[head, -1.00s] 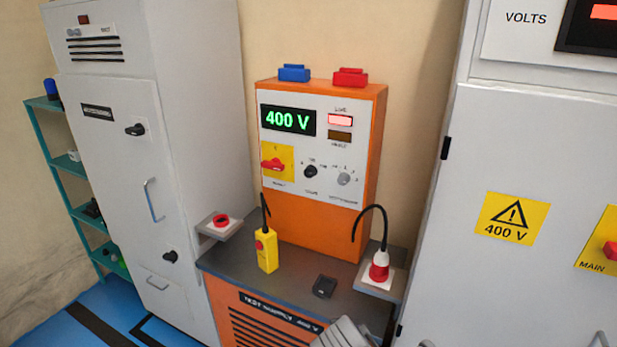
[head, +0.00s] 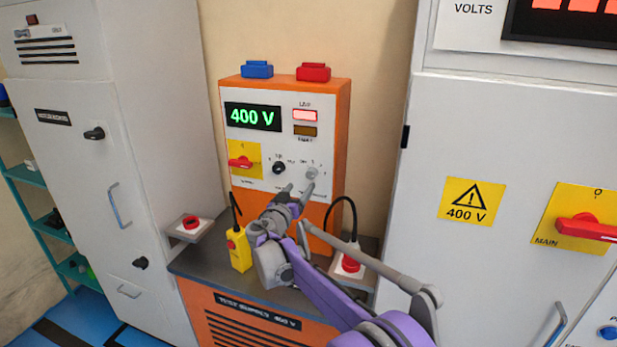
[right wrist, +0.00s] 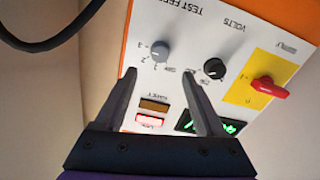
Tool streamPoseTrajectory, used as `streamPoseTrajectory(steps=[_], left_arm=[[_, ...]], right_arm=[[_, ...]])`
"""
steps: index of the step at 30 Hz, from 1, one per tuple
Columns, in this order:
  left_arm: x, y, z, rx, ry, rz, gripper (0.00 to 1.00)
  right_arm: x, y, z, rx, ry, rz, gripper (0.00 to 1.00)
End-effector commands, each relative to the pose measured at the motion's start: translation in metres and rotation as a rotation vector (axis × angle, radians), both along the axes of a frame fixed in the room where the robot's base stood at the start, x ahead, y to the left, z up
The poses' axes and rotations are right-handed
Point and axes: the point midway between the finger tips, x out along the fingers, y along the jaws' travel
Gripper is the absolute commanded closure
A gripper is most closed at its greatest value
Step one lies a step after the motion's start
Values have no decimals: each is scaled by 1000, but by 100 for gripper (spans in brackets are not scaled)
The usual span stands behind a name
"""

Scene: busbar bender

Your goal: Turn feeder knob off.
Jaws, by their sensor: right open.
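The orange test supply unit (head: 340,130) has a white front panel with a lit green "400 V" display (head: 252,116). The grey knob (head: 312,173) is at the panel's lower right; in the right wrist view the knob (right wrist: 159,50) is near lettering reading "TEST FEE...", cut off. Beside it are a black knob (head: 279,168), near "VOLTS" in the wrist view, and a red handle on yellow (head: 240,162). My right gripper (head: 299,189) is open and empty before the panel. In the wrist view the grey knob lies just beyond and between its fingertips (right wrist: 160,74), apparently untouched.
A red button box (head: 190,224) is at left. Grey cabinets stand on both sides; the right one carries a red main handle (head: 588,228).

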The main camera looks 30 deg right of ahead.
Motion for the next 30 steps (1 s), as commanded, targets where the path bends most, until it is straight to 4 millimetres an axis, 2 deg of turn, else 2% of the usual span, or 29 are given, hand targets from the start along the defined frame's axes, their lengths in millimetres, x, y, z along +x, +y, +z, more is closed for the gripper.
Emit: streamPoseTrajectory(steps=[6,12,17,25,26,30], left_arm=[[3,0,8,0,-5,0,100],[5,0,12,0,-8,0,100],[5,0,14,0,-9,0,100],[5,0,13,0,-9,0,100],[5,0,13,0,-9,0,100],[5,0,13,0,-9,0,100]], right_arm=[[28,-34,2,-1,-1,-4,28],[47,-55,2,0,0,-2,28],[53,-63,1,0,1,-2,28],[53,-64,0,1,2,-1,28],[53,-64,0,1,2,-1,32],[53,-64,0,1,2,-1,57]])
